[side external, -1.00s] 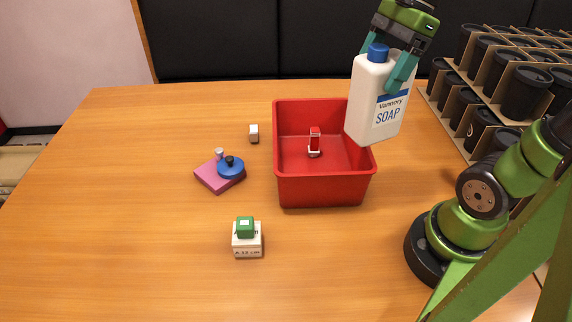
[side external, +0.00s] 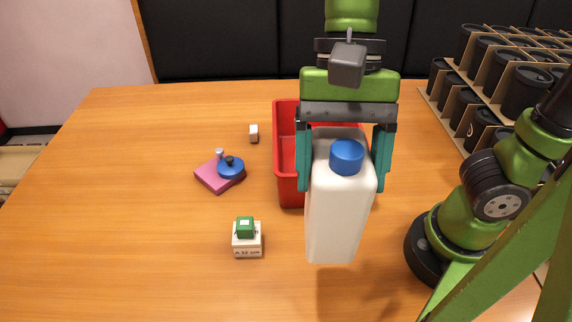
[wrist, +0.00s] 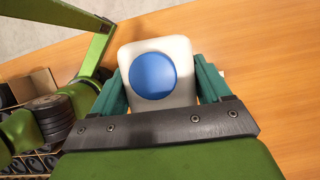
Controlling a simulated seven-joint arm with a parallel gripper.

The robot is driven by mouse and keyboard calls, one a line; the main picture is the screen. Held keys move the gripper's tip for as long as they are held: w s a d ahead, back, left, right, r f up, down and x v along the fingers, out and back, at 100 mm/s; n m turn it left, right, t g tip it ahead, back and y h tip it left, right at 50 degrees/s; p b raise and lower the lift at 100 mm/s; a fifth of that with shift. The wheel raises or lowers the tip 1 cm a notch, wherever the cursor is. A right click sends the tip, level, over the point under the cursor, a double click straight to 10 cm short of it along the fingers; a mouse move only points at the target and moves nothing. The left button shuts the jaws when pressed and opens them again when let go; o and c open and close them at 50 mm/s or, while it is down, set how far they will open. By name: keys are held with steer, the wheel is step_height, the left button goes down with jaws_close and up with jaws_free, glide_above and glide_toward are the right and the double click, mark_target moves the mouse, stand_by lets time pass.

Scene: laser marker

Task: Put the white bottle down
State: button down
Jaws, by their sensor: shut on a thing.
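The white bottle (side external: 338,215) with a blue cap hangs upright in my gripper (side external: 346,165), in front of the red bin in the side view. The teal fingers are shut on its two sides near the shoulders. A shadow on the table below suggests the bottle is above the surface; the exact gap cannot be told. In the wrist view, the bottle (wrist: 178,52) shows from above between the fingers (wrist: 165,85), its blue cap toward the camera. The bottle's label is not visible now.
The red bin (side external: 284,150) is partly hidden behind the bottle and gripper. A rack of black cups (side external: 500,85) stands right. The front table is clear.

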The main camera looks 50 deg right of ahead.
steer(key=shift+s+a+n, duration=0.4)
steer(key=shift+s+a, duration=0.2)
steer(key=shift+s, duration=0.1)
step_height(320, 180, down, 11)
steer(key=shift+w+r, duration=0.1)
steer(key=shift+r, duration=0.1)
steer(key=w+a+f, duration=0.2)
steer(key=w+a, duration=0.2)
steer(key=a, duration=0.2)
steer(key=w+a+f, duration=0.3)
steer(key=w+a, duration=0.1)
steer(key=a, duration=0.3)
steer(key=shift+w+a, duration=0.15)
steer(key=shift+a, duration=0.15)
steer(key=shift+f, duration=0.25)
jaws_free()
steer(key=shift+f, duration=0.15)
